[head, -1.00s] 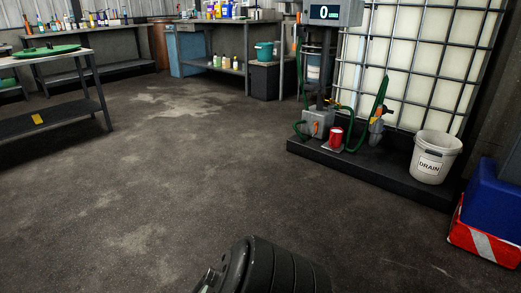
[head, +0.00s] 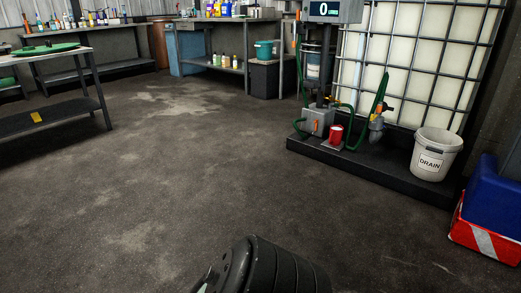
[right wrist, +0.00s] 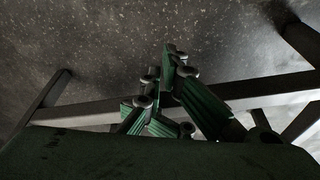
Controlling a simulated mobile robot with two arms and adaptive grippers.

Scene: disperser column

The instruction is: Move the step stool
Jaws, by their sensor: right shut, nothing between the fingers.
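My right gripper (right wrist: 165,75) shows in the right wrist view as jointed green fingers, closed together and empty. Behind it is a dark metal frame with a long crossbar (right wrist: 85,113) and slanting legs (right wrist: 45,97) on the grey floor; it may be the step stool, but I cannot tell for sure. A dark green surface (right wrist: 100,150) fills the bottom of that view; I cannot tell whether it belongs to the frame. No step stool is plainly recognisable in the head view. My left gripper is out of view.
A workbench (head: 75,54) stands at the left. Blue (head: 496,190) and red (head: 483,240) boxes are at the right. The middle floor is open.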

